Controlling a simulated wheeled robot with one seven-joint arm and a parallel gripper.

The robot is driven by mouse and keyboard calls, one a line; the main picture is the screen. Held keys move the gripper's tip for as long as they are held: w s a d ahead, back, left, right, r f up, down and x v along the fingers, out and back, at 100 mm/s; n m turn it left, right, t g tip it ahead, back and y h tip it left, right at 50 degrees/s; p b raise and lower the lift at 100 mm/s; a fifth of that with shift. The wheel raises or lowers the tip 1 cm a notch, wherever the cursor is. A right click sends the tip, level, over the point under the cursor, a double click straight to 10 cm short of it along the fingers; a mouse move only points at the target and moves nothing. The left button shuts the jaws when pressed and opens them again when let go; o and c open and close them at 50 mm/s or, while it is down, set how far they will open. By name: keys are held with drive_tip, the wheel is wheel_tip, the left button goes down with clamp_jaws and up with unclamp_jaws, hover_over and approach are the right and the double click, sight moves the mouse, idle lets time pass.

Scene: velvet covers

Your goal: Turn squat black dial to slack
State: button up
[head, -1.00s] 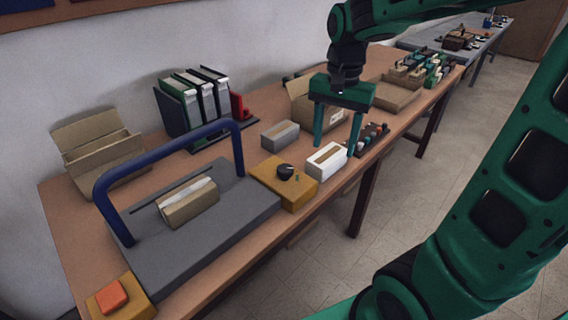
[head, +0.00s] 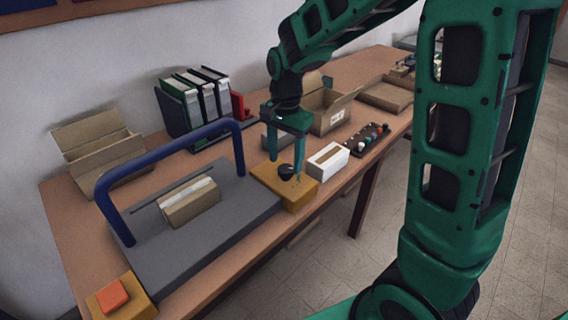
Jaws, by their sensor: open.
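The squat black dial (head: 286,170) sits on top of a yellow-ochre box (head: 270,184) near the front edge of the table. My gripper (head: 286,168) points down over it with its two fingers apart, one on the left behind the dial and one on the right beside it. The dial shows between the fingers. I cannot tell whether the fingers touch it. A small green mark (head: 298,178) is on the box top. The dial's setting is too small to read.
A blue arched handle (head: 170,140) rises from a grey plate (head: 225,205) left of the yellow box. A white box (head: 327,163) stands close on the right. A dark tray of knobs (head: 367,140) lies further right.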

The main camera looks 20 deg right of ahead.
drive_tip(key=shift+f, duration=1.2)
drive_tip(key=c, duration=1)
drive_tip(key=shift+c, duration=0.2)
